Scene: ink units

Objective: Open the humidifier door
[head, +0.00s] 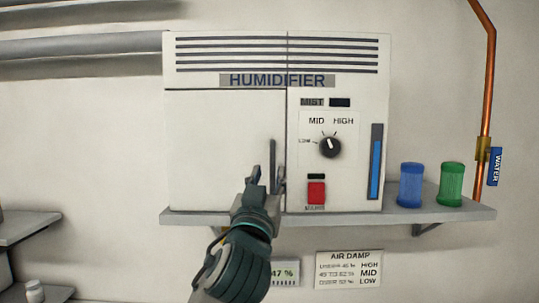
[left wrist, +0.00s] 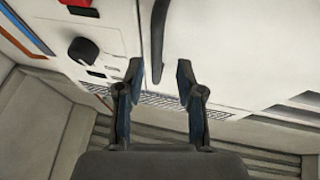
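The humidifier (head: 338,190) is a white box on a wall shelf. Its door (head: 215,140) is the plain left panel and sits shut. A dark vertical handle (head: 272,155) is at the door's right edge. The handle also shows in the left wrist view (left wrist: 158,40). My left gripper (head: 268,180) is at the handle's lower end. In the left wrist view my left gripper (left wrist: 160,74) is open, with one finger on each side of the handle and gaps between. Whether the handle lies fully between the fingers in depth is hard to tell. My right gripper is not in view.
Right of the door are a knob (head: 330,146), a red switch (head: 316,192) and a blue gauge (head: 376,162). Blue (head: 410,186) and green (head: 450,185) canisters stand on the shelf (head: 470,212). A copper pipe (head: 489,85) runs at right.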

